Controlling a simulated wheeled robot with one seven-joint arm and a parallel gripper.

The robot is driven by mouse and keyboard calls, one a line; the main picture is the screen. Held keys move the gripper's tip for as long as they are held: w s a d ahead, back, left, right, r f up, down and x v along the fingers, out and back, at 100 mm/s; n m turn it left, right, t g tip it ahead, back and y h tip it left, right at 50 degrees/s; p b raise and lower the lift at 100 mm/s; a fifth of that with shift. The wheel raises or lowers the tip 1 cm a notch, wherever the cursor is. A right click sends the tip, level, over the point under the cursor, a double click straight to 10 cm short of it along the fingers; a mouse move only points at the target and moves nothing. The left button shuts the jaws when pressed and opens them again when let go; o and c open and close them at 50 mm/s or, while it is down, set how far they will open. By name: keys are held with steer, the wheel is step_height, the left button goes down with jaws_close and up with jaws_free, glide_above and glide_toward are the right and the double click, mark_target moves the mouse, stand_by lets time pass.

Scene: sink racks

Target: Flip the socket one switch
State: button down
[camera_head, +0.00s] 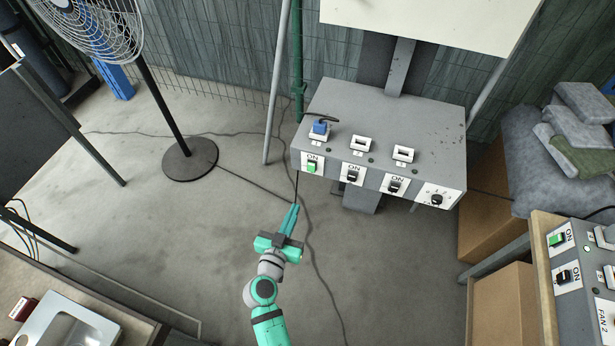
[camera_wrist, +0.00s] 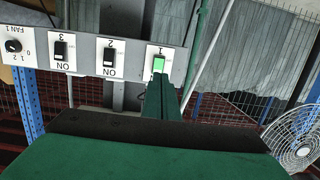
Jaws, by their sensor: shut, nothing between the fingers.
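The socket one switch (camera_head: 312,167) is a rocker with a lit green face, at the left end of the grey box's front panel. In the wrist view the same green switch (camera_wrist: 158,63) sits under the label 1. A blue plug (camera_head: 320,129) is in the socket above it. My gripper (camera_head: 293,212) is shut and empty, below and slightly left of the switch in the head view. In the wrist view its green fingers (camera_wrist: 160,92) point at the switch and overlap its lower edge. I cannot tell whether they touch; the head view shows a gap.
Black switches two (camera_head: 353,174) and three (camera_head: 395,185) and a fan knob (camera_head: 437,199) lie to the right on the panel. A fan (camera_head: 90,30) stands at left. A second switch box (camera_head: 575,270) is at lower right. The floor around my arm is mostly clear.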

steer(key=shift+w+a+r, duration=0.1)
steer(key=shift+w+r, duration=0.25)
steer(key=shift+w, duration=0.15)
steer(key=shift+w, duration=0.1)
glide_toward(310, 170)
steer(key=x, duration=0.6)
steer(key=shift+r, duration=0.15)
steer(key=shift+w+a, duration=0.1)
steer(key=shift+w, duration=0.1)
